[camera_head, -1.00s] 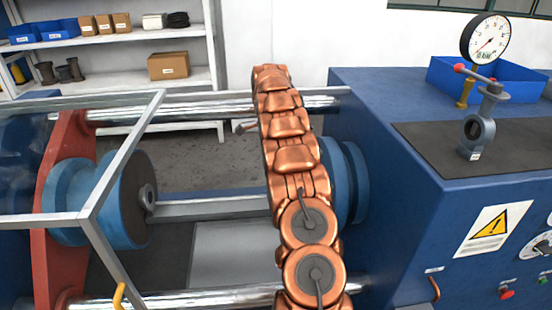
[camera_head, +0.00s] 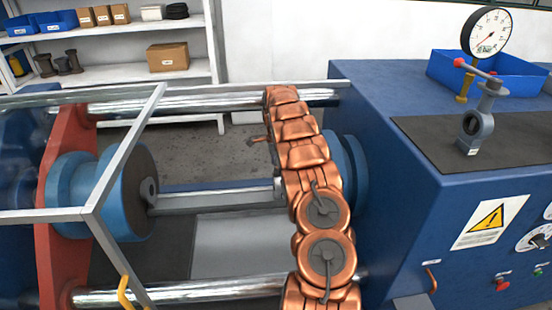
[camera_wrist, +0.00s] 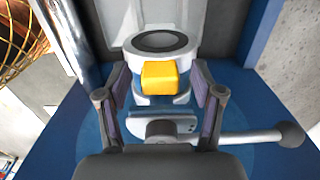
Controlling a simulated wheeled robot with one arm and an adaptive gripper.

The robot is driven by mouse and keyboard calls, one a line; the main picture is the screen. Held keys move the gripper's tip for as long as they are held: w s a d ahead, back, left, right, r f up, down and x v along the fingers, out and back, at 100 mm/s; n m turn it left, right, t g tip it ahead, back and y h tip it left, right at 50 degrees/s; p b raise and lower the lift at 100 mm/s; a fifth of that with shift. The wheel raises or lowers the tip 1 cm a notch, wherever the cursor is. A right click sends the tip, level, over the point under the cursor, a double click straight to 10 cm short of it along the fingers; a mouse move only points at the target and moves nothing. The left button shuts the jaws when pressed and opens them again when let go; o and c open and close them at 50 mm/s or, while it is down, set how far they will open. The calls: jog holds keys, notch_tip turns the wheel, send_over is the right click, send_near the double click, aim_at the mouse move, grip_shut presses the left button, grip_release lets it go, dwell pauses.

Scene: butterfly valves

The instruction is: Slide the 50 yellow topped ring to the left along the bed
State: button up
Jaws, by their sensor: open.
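In the wrist view, a grey ring-shaped piece with a dark round opening and a yellow block (camera_wrist: 160,77) on it lies between the fingers of my gripper (camera_wrist: 160,90). The fingers stand apart to its left and right, with a gap visible on each side. A grey lever (camera_wrist: 245,137) with a round knob end sticks out to the right below the yellow block. No size mark can be read. In the head view, my copper-coloured arm hides the yellow-topped piece and nearly all of my gripper.
A blue flange (camera_head: 125,195) on a red plate stands left, behind a clear-panelled guard frame (camera_head: 125,150). Chrome rods (camera_head: 190,290) run along the bed. The blue cabinet (camera_head: 395,230) is right, with a small grey valve (camera_head: 476,125) on its mat. The bed's middle looks open.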

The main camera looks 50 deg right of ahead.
jog(key=shift+f, duration=0.3)
jog(key=shift+c, duration=0.2)
grip_shut()
dwell(0.8)
